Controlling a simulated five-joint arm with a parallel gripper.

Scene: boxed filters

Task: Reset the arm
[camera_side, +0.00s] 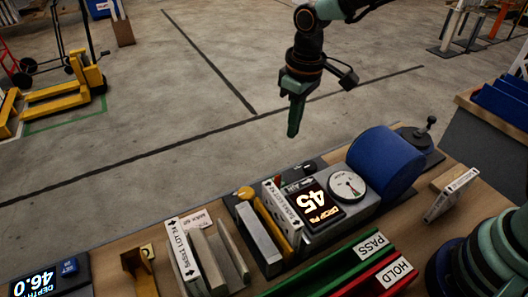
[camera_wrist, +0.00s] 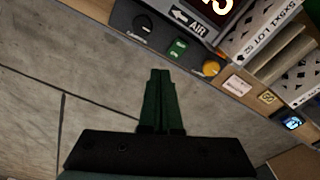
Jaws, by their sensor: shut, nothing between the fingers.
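My gripper (camera_side: 294,128) hangs in the air in the side view, fingers pointing down, beyond the far edge of the workbench. In the wrist view my gripper (camera_wrist: 162,75) shows its two green fingers side by side, shut with nothing between them. Below and ahead of it is the test device, whose display (camera_side: 316,204) reads 45 and which has a round gauge (camera_side: 347,186). Boxed filters stand on the bench, one in the device's slot (camera_side: 281,216) and one at the left marked LOT 34 (camera_side: 184,258).
A green PASS rail (camera_side: 335,267) and a red HOLD rail (camera_side: 372,281) lie at the front. A white box (camera_side: 451,194) leans at the right. A depth display (camera_side: 45,283) sits at the left.

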